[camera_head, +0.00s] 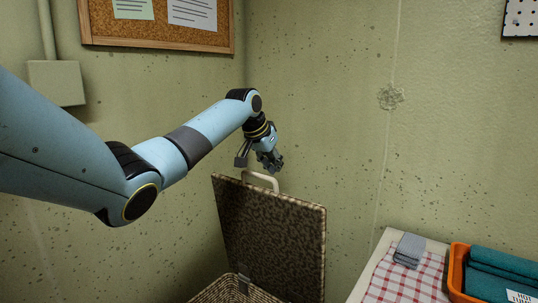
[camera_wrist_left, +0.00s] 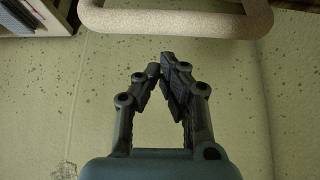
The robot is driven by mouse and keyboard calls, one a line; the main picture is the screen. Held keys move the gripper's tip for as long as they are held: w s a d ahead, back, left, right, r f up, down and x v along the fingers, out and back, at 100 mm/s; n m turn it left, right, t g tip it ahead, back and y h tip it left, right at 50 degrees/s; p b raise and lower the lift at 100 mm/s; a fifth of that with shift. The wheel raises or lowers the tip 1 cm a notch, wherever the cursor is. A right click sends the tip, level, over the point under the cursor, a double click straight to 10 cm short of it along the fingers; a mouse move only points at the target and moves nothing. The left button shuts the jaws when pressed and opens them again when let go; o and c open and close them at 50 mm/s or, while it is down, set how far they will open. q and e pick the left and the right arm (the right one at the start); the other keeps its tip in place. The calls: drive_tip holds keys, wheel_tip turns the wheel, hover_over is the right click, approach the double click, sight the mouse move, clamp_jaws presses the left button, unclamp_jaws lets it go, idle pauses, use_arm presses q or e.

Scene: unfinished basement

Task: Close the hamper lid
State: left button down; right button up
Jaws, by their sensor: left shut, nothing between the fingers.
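The hamper lid (camera_head: 268,240), a dark brown woven panel, stands raised and open above the hamper. The hamper (camera_head: 222,291) is a woven basket with a lighter rim at the bottom of the head view, cut off by the frame. A pale handle (camera_head: 262,180) sticks up at the lid's top edge. A beige bar that looks like this handle crosses the top of the left wrist view (camera_wrist_left: 175,22). My left gripper (camera_head: 272,165) is just above and behind the handle, apart from it. It is shut and empty, its fingertips together in the left wrist view (camera_wrist_left: 162,68). My right gripper is not in view.
A table (camera_head: 372,266) at the lower right holds a red checked cloth (camera_head: 412,280), a folded grey cloth (camera_head: 409,249) and an orange crate (camera_head: 458,270) with teal cloths (camera_head: 500,280). A cork board (camera_head: 155,40) hangs on the wall behind.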

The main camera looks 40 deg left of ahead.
use_arm(q)
drive_tip(key=s, duration=0.2)
drive_tip(key=s+p, duration=0.1)
drive_tip(key=s, duration=0.1)
drive_tip(key=shift+d+r, duration=0.15)
drive_tip(key=shift+r, duration=0.15)
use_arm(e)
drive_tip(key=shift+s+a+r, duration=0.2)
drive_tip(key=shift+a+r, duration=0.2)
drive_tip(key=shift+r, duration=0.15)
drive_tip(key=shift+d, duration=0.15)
